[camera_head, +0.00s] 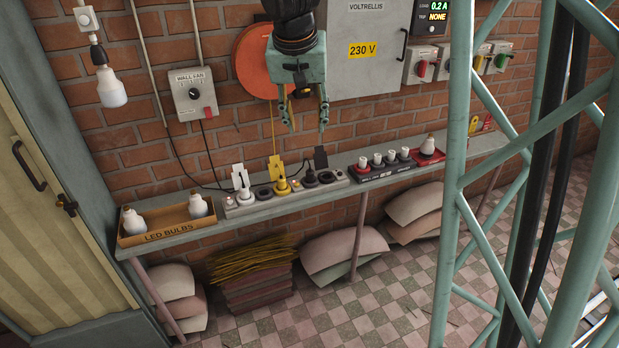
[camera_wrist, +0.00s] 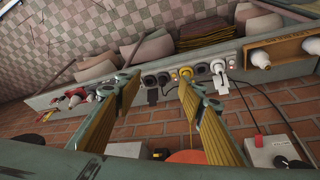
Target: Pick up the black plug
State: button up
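The black plug (camera_head: 310,179) sits in the grey power strip (camera_head: 238,211) on the wall shelf, right of the yellow plug (camera_head: 282,186). A black tag (camera_head: 321,158) stands up behind it. In the wrist view the black plug (camera_wrist: 163,79) appears small between my fingers, left of the yellow plug (camera_wrist: 185,73). My gripper (camera_head: 306,124) is open and empty, pointing down above the strip, with clear space between its fingertips and the plug. A white plug (camera_head: 242,190) is in the strip's left part.
On the shelf (camera_head: 221,225), a cardboard box of LED bulbs (camera_head: 165,235) stands left of the strip; a black holder with bulbs (camera_head: 383,173) and a red tray (camera_head: 428,157) stand right. Cables hang along the brick wall behind. A green lattice column (camera_head: 452,170) crosses the view's right side.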

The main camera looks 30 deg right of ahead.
jog(key=w+d+f+m+p, duration=0.15)
jog(key=w+d+f, duration=0.35)
jog(key=w+f, duration=0.7)
jog(key=m, duration=0.2)
send_near(309, 172)
notch_tip(309, 172, up, 2)
jog(key=a, duration=0.1)
jog(key=shift+s+a+r+h+p, duration=0.1)
jog(key=shift+r+h+p, duration=0.05)
jog(key=shift+h+p, duration=0.25)
jog(key=shift+x, duration=4.3)
jog(key=shift+s, duration=0.2)
jog(key=shift+p+x, duration=0.35)
jog(key=shift+x, duration=2.25)
jog(key=shift+s, duration=0.1)
jog(key=shift+c, duration=0.3)
